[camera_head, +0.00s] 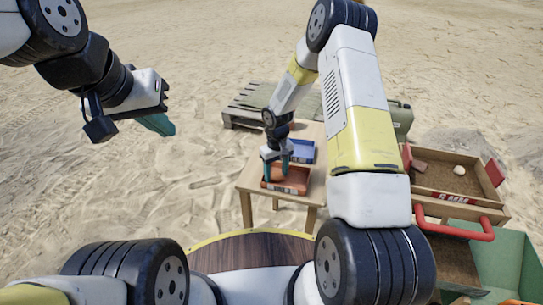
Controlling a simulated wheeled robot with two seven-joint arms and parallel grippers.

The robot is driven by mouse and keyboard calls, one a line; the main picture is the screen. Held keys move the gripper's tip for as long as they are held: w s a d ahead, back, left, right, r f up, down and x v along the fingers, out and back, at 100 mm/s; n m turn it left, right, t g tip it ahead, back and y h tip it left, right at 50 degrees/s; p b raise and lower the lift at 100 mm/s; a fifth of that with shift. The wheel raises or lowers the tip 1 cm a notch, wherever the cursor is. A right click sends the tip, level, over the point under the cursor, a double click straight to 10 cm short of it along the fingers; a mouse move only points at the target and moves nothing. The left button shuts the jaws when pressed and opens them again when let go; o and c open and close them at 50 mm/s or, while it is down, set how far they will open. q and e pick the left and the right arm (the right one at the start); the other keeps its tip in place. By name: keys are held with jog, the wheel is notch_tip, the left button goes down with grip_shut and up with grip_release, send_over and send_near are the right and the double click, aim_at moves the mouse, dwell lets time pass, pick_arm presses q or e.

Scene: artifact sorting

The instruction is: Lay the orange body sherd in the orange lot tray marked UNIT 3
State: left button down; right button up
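The orange lot tray (297,187) stands on a small wooden table; its marking is too small to read. My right gripper (276,172) points down into this tray, its two teal fingers apart. An orange piece, seemingly the body sherd (277,174), shows between and behind the fingertips, low in the tray. I cannot tell whether the fingers press on it or whether it rests on the tray floor. My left gripper (158,124) is raised at the left over sand, away from the table; its fingers overlap from this side, with nothing visible in them.
A blue tray (303,150) stands just behind the orange one on the wooden table (251,177). A wooden sieve box with red handles (450,181) holds a pale lump (459,170) at the right. A green crate (507,258) is at the lower right. A pallet (245,108) lies behind.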

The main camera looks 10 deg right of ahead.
notch_tip(320, 180, up, 14)
notch_tip(320, 180, up, 13)
jog(key=m+t, duration=0.1)
jog(key=t, duration=0.1)
send_over(277, 177)
jog(key=s+d, duration=0.2)
jog(key=s, duration=0.4)
jog(key=s+d+r+m+t+y, duration=0.1)
jog(key=s+r+t, duration=0.1)
jog(key=s+r, duration=0.4)
jog(key=s+r+m+t+y, duration=0.1)
jog(key=s+r, duration=0.5)
jog(key=s, duration=0.8)
jog(key=shift+s+d+r+m+t, duration=0.3)
jog(key=shift+s+d+m+t, duration=0.1)
jog(key=shift+m+t, duration=0.15)
jog(key=shift+c, duration=0.3)
